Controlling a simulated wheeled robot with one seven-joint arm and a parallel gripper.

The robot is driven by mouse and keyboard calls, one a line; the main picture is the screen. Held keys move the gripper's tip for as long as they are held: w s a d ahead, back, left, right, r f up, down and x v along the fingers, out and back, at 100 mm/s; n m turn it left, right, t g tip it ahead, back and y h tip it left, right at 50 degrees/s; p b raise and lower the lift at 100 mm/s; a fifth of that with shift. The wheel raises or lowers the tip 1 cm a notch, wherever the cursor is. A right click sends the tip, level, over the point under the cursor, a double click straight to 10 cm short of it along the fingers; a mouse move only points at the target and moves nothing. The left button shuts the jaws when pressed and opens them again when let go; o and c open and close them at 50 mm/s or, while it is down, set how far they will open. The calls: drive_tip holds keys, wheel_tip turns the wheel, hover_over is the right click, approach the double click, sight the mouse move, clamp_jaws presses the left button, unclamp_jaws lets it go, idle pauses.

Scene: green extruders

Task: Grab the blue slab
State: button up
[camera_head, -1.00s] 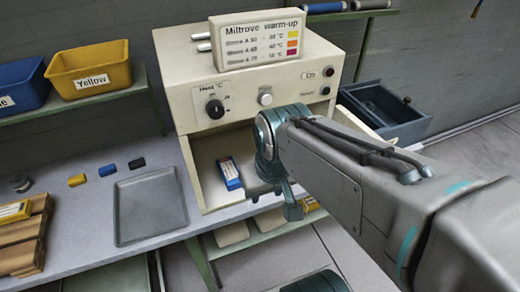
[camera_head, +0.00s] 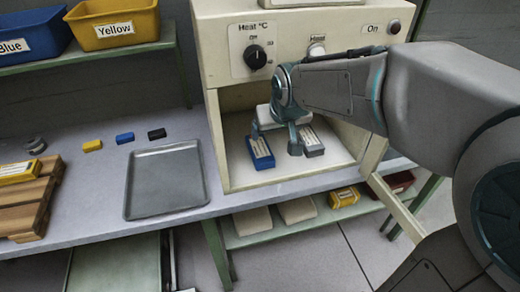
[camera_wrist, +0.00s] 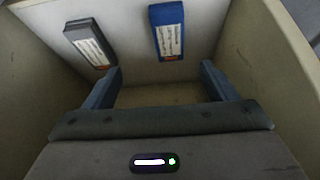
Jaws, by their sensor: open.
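The blue slab (camera_head: 260,153) with a white label lies on the pale floor of the open heater chamber (camera_head: 238,183), towards its left side. A grey slab (camera_head: 311,142) lies to its right. My gripper (camera_head: 276,136) is inside the chamber, open and empty, just above and between the two slabs. In the wrist view, my open fingers (camera_wrist: 160,86) point at the chamber floor. The blue slab (camera_wrist: 171,38) lies ahead, between the finger lines but nearer the right one, apart from both. The grey slab (camera_wrist: 90,43) is ahead of the left finger.
The cream walls of the heater enclose my gripper closely. To the left is an empty grey tray (camera_head: 165,180) on the bench, with small yellow, blue and black blocks behind it. A wooden pallet (camera_head: 35,205) stands further left. Blue and yellow bins (camera_head: 113,22) sit on the shelf.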

drive_tip(key=w+a+f, duration=0.2)
hover_over(260, 148)
drive_tip(key=s+d, duration=0.1)
drive_tip(key=s, duration=0.2)
drive_tip(key=f, duration=0.3)
drive_tip(key=f+b, duration=0.1)
drive_tip(key=f, duration=0.2)
drive_tip(key=shift+w+d+f, duration=0.1)
drive_tip(key=shift+w+f, duration=0.1)
drive_tip(key=shift+a+x, duration=0.2)
drive_tip(key=shift+x, duration=2.4)
drive_tip(key=shift+s, duration=0.1)
drive_tip(key=c, duration=1.3)
